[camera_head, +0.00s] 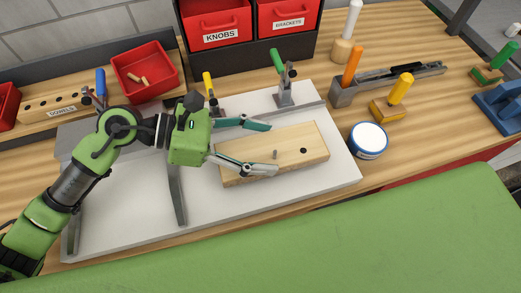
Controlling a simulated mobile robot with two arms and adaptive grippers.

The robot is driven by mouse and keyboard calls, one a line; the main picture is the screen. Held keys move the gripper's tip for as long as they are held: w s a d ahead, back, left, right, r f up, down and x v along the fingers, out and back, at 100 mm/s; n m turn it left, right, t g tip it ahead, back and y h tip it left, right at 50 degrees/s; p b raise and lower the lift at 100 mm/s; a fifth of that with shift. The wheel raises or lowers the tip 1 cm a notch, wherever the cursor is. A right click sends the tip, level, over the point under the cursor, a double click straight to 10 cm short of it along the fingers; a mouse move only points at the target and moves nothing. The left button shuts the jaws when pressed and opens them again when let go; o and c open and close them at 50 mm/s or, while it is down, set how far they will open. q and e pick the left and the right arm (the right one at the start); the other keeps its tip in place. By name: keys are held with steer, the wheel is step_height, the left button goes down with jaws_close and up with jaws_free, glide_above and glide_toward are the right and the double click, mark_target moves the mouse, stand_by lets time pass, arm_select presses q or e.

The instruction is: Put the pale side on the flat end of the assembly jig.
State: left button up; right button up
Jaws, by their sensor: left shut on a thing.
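The pale side (303,137) is a light wooden board with a dark hole and a small peg-like mark on its top. It is over the right part of the assembly jig (130,215), a light grey plate; I cannot tell whether it touches the plate. My left gripper (272,148) comes in from the left and is shut on the pale side, one finger across its near part and one at its far edge. The board's left end is partly hidden by the gripper. My right gripper is not in view.
Toggle clamps with green (277,60) and yellow (207,84) handles stand along the jig's back edge. A dark bar (176,195) crosses the plate. Red bins (215,22) stand behind.

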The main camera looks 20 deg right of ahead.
arm_select(q)
step_height(320, 180, down, 2)
steer(key=shift+r, duration=0.1)
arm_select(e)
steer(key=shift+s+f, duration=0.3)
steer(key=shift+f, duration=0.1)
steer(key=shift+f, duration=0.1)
arm_select(q)
steer(key=shift+f+b, duration=0.25)
steer(key=shift+b, duration=0.1)
steer(key=o, duration=2)
steer(key=shift+o, duration=0.2)
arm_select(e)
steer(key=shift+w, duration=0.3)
arm_select(q)
steer(key=shift+r, duration=0.1)
